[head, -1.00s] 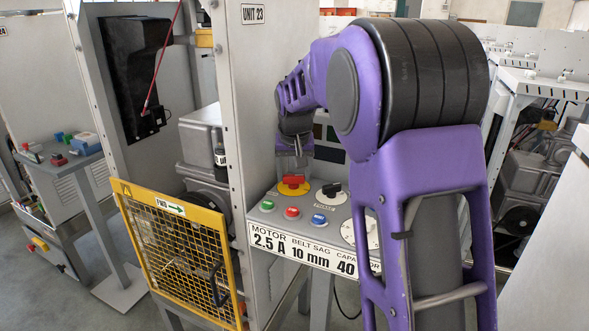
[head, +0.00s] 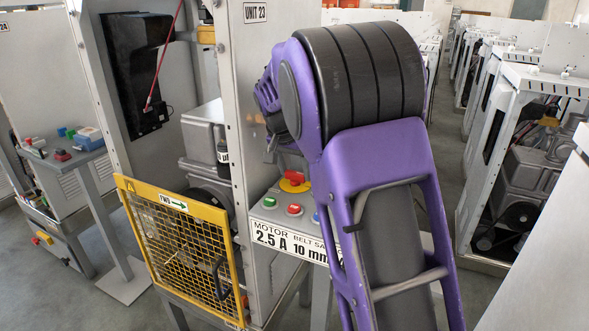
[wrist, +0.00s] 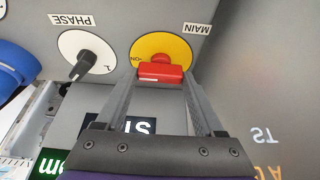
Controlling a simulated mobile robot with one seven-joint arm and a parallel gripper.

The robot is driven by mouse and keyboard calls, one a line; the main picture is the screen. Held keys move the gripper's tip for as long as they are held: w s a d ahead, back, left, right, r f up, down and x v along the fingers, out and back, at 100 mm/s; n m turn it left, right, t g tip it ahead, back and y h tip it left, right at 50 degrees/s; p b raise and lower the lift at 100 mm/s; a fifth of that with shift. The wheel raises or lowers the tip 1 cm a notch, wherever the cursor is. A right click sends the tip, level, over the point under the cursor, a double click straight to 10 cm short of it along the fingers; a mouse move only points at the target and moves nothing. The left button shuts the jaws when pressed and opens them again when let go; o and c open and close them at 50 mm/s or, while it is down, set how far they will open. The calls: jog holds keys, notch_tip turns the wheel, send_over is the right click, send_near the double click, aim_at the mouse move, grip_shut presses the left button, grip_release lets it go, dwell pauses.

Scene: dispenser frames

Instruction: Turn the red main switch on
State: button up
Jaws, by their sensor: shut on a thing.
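The red main switch (wrist: 161,72) is a red handle on a round yellow disc (wrist: 145,45), beside a MAIN label in the wrist view. An ON mark shows at the disc's left edge. My gripper (wrist: 161,76) has one finger on each side of the red handle and is shut on it. The handle lies crosswise between the fingertips. My arm hides much of my gripper there.
A black PHASE knob (wrist: 84,66) on a white disc sits beside the switch. Green (head: 269,202) and red (head: 294,209) push buttons are in front. A yellow mesh guard (head: 185,250) stands at the left, and a grey post (head: 245,120) rises close by.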

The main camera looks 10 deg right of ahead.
jog(key=o, duration=1.4)
jog(key=shift+r, duration=0.1)
jog(key=p+v, duration=0.2)
jog(key=v, duration=1.5)
jog(key=shift+r, duration=0.1)
